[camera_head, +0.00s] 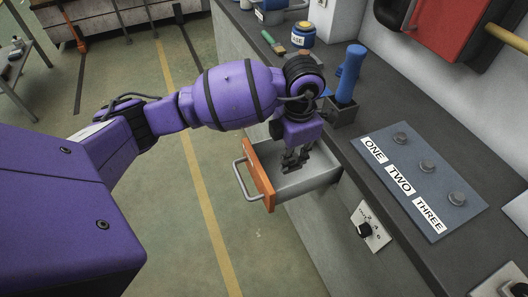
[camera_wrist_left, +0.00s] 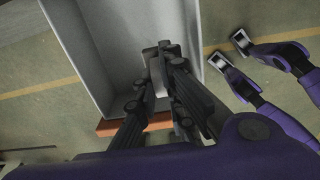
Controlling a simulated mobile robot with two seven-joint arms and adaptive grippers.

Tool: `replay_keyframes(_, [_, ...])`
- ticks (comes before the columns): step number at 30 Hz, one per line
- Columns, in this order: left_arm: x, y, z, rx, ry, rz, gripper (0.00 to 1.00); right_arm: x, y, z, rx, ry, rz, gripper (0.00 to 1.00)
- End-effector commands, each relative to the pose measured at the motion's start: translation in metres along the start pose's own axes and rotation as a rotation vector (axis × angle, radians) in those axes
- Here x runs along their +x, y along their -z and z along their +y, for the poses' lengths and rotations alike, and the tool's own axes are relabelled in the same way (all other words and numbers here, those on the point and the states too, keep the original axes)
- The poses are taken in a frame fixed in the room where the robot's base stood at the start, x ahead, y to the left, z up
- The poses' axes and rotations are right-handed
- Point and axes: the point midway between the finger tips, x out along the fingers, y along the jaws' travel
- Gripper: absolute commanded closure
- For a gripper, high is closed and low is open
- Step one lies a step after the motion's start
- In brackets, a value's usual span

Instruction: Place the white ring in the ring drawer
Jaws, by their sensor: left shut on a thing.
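The open drawer (camera_head: 309,181) has an orange front (camera_head: 262,175) with a metal bar handle, and sticks out from the grey counter. My left gripper (camera_head: 294,161) points down into it, its fingers inside the drawer space. In the left wrist view the fingers (camera_wrist_left: 165,50) are close together over the grey drawer (camera_wrist_left: 108,45). A pale patch between them appears to be the white ring, mostly hidden by the fingers. Whether it touches the drawer floor I cannot tell.
On the counter are a blue-handled tool in a dark holder (camera_head: 342,108), a blue jar (camera_head: 303,35), a green brush (camera_head: 272,42) and a panel (camera_head: 418,180) marked ONE, TWO, THREE. The floor left of the drawer is clear.

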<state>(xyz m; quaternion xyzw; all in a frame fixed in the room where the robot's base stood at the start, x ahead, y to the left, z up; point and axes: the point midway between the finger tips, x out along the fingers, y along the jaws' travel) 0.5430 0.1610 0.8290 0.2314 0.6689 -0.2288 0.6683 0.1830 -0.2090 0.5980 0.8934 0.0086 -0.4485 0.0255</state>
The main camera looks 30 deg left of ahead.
Motion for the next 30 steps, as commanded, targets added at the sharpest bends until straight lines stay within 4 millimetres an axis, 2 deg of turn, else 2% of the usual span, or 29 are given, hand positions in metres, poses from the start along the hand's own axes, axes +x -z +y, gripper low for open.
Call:
replay_keyframes(3, [0.018,-0.006,0.015,-0.002,-0.001,-0.001,1.0,0.002,0.001,-0.001,-0.001,0.002,0.002,0.6])
replay_keyframes(6, [0.025,-0.01,0.021,0.0,-0.001,-0.005,1.0,0.003,0.002,-0.002,-0.001,0.003,0.005,0.6])
replay_keyframes(11, [0.033,-0.011,0.028,-0.001,-0.002,-0.004,1.0,0.005,0.006,-0.003,-0.002,0.006,0.013,0.6])
replay_keyframes(18, [0.064,-0.012,0.028,0.0,0.0,-0.004,1.0,0.007,0.008,-0.004,-0.003,0.007,0.017,0.6])
replay_keyframes(29, [0.069,-0.012,0.029,0.0,-0.002,-0.004,1.0,0.006,0.003,-0.003,-0.002,0.006,0.008,0.6])
replay_keyframes(30, [0.069,-0.012,0.029,0.0,-0.002,-0.004,0.9,0.006,0.002,-0.003,-0.002,0.005,0.006,0.6])
